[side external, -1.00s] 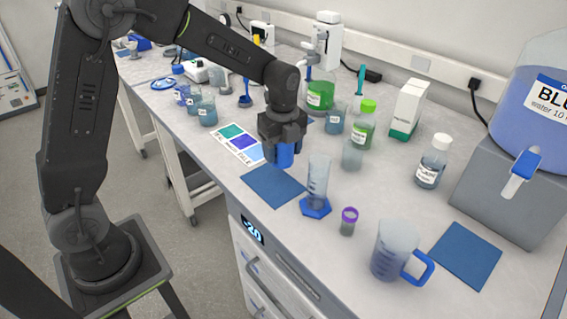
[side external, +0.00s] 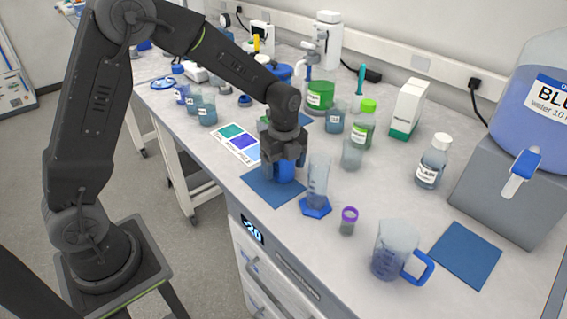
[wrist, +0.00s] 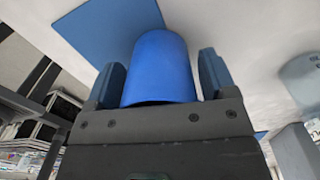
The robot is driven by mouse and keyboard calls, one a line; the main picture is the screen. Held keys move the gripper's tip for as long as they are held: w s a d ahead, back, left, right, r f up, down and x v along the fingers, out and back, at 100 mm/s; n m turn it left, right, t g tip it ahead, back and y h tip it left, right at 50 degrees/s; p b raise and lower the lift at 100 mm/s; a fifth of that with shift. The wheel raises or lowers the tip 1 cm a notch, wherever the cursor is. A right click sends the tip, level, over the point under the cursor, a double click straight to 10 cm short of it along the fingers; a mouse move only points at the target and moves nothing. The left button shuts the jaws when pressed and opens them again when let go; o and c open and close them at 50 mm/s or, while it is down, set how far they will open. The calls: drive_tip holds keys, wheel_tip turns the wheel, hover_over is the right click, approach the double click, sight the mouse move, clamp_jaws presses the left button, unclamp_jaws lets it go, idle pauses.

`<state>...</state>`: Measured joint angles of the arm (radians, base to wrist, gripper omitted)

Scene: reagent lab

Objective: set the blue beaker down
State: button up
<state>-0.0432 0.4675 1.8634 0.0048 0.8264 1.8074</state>
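The blue beaker (side external: 284,171) is upright between the fingers of my gripper (side external: 285,162), low over the blue mat (side external: 262,186) near the bench's front edge. The wrist view shows the beaker (wrist: 160,70) as a solid blue cylinder with a finger close along each side, so my gripper (wrist: 162,78) looks shut on it. The mat (wrist: 105,30) shows beyond it. The gripper hides the beaker's upper part in the side view. Whether its base touches the mat is hard to tell.
A graduated cylinder with a blue foot (side external: 316,207) stands just right of the mat. A purple-capped vial (side external: 348,220), a jug with a blue handle (side external: 394,252) and another blue mat (side external: 466,255) lie further right. A colour card (side external: 236,142) lies behind left.

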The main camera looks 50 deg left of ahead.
drive_tip(key=shift+o, duration=0.7)
drive_tip(key=shift+r, duration=0.1)
wheel_tip(320, 180, up, 12)
drive_tip(key=s+d+r+n+t, duration=0.1)
drive_tip(key=s+r+n+t, duration=0.1)
drive_tip(key=s+n, duration=0.8)
drive_tip(key=s+d+r+n+t, duration=0.1)
drive_tip(key=s+r+n+t, duration=0.2)
drive_tip(key=s+n, duration=0.7)
drive_tip(key=shift+s+t, duration=0.4)
drive_tip(key=shift+s, duration=0.45)
